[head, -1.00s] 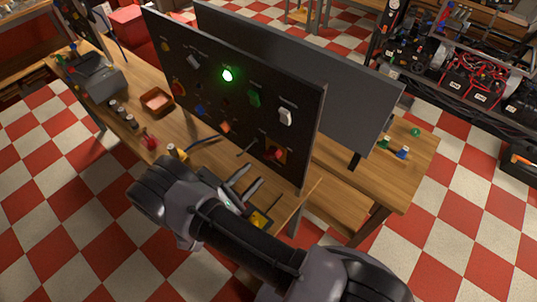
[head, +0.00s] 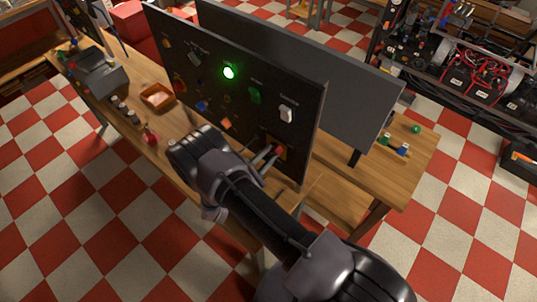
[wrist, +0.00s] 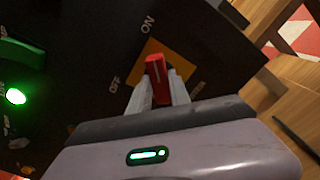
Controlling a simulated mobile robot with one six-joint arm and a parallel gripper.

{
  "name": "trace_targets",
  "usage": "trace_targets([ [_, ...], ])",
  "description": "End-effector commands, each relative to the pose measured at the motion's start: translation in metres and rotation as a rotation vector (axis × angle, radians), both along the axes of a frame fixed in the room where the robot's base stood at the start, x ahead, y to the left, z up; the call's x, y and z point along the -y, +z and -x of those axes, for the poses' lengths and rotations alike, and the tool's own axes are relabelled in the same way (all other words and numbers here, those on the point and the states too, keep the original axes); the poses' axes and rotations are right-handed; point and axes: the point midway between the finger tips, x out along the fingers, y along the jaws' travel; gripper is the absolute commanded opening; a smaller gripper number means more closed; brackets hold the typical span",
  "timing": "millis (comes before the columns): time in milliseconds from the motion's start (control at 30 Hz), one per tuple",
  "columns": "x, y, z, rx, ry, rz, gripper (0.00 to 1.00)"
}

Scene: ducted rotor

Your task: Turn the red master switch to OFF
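The red master switch (wrist: 158,80) sits on an orange plate (wrist: 172,50) on the black panel (head: 215,110). In the wrist view its handle points up toward the ON label (wrist: 148,25). The OFF label (wrist: 115,85) is to the left of the handle. My gripper (wrist: 161,88) has one light finger on each side of the handle, close against it, and looks shut on it. In the head view my gripper (head: 270,158) is at the panel's lower right, and the switch (head: 281,152) is partly hidden behind the fingers.
A green lamp (head: 229,72) is lit on the panel, also in the wrist view (wrist: 15,96). A green switch (head: 255,95) and a white switch (head: 286,114) are above my gripper. A grey board (head: 350,100) stands behind. An open box (head: 157,96) lies on the bench at left.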

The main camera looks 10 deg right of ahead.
Motion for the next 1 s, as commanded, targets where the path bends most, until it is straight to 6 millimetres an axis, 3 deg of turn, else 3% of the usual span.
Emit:
trace_targets([
  [467, -0.0001, -0.0025, 0.0001, -0.09, -0.001, 0.065, 0.0],
  [1000, -0.0001, -0.003, 0.0002, -0.487, -0.001, 0.353, 0.0],
])
